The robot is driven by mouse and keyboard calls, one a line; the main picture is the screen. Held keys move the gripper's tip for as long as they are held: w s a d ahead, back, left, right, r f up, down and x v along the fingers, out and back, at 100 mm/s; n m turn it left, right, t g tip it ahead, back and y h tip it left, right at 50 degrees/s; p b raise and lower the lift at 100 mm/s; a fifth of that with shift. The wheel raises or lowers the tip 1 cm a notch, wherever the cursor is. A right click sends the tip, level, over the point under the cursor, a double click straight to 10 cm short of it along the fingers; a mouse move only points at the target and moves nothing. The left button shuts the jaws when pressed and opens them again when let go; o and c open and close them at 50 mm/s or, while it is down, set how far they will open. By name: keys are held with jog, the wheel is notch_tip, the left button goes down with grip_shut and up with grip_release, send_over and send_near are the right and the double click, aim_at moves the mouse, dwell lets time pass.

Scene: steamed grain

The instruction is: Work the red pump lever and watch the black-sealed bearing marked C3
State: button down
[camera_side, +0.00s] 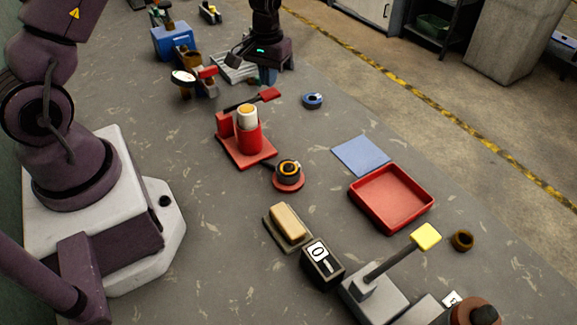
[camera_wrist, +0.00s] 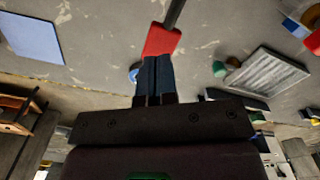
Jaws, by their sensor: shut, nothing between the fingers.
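The red pump (camera_side: 247,150) stands mid-bench, with a white and orange cylinder on top. Its dark lever rod ends in a red pad (camera_side: 271,95), which also shows in the wrist view (camera_wrist: 162,40). My gripper (camera_side: 268,83) is shut and empty, its fingertips close at the pad (camera_wrist: 154,58); I cannot tell whether they touch it. A black ring with an orange centre (camera_side: 289,168) sits on a red disc in front of the pump and may be the black-sealed bearing. No C3 mark is readable.
A blue ring (camera_side: 312,101) lies right of the lever. A blue mat (camera_side: 361,156) and red tray (camera_side: 391,197) lie to the right. A yellow-ended lever (camera_side: 426,237), black counter box (camera_side: 322,264) and brown ring (camera_side: 461,240) are in front. A grey slatted rack (camera_wrist: 268,78) lies near my gripper.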

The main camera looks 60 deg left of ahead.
aim_at(269, 92)
jog(key=shift+f, duration=2.55)
jog(key=shift+r, duration=3.85)
jog(key=s+d+r+m+t, duration=0.2)
jog(key=s+d+r+m, duration=0.1)
jog(key=s+d+r, duration=0.4)
jog(key=s+d+r+m+t, duration=0.3)
jog(key=s+d+r, duration=0.4)
jog(key=s+r, duration=0.7)
jog(key=shift+r+t, duration=0.3)
jog(key=shift+r, duration=0.1)
